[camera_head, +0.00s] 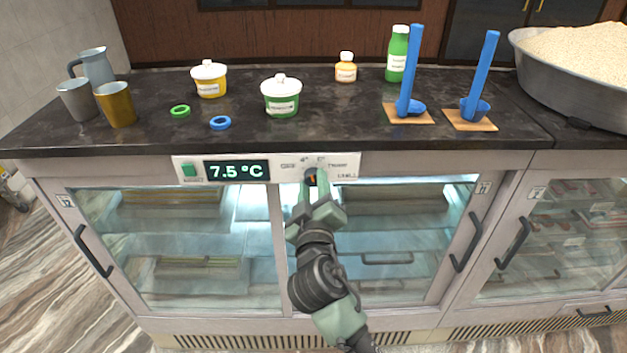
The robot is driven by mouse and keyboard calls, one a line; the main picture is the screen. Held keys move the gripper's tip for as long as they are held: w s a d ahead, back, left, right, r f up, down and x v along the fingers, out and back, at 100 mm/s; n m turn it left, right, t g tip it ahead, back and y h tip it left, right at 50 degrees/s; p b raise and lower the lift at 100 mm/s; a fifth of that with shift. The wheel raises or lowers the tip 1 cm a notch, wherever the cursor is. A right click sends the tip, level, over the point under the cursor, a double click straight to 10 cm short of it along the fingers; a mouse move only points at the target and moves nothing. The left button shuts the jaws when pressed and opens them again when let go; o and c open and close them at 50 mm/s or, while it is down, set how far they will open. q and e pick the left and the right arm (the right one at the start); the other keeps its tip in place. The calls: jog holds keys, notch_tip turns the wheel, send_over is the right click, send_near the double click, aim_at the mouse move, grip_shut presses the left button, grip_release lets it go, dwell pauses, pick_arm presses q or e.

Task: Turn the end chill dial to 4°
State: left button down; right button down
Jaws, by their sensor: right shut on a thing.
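The chill dial (311,176) is a small dark knob on the white control panel (348,167) at the front edge of the counter. Small markings, one of them a 4°, show above it. The green display (237,171) on the same panel reads 7.5 °C. My right gripper (312,187) reaches up from below and is shut on the dial. Its fingers cover part of the knob, and I cannot tell exactly where the pointer stands. My left gripper is not in view.
A green switch (189,170) sits at the panel's left end. Glass doors with dark handles (467,243) are below. On the dark counter (330,125) stand lidded tubs (281,101), cups (116,108), bottles (397,54), blue ladles (410,80) and a large grain bowl (575,80).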

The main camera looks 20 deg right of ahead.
jog(key=shift+n+p, duration=0.3)
jog(key=shift+n, duration=0.3)
jog(key=c, duration=1)
grip_release()
jog(key=shift+s, duration=0.1)
jog(key=shift+s+a+f, duration=0.1)
jog(key=shift+s+a, duration=0.05)
jog(key=shift+s, duration=0.15)
jog(key=b+v, duration=0.2)
jog(key=v, duration=0.5)
jog(key=shift+b, duration=0.3)
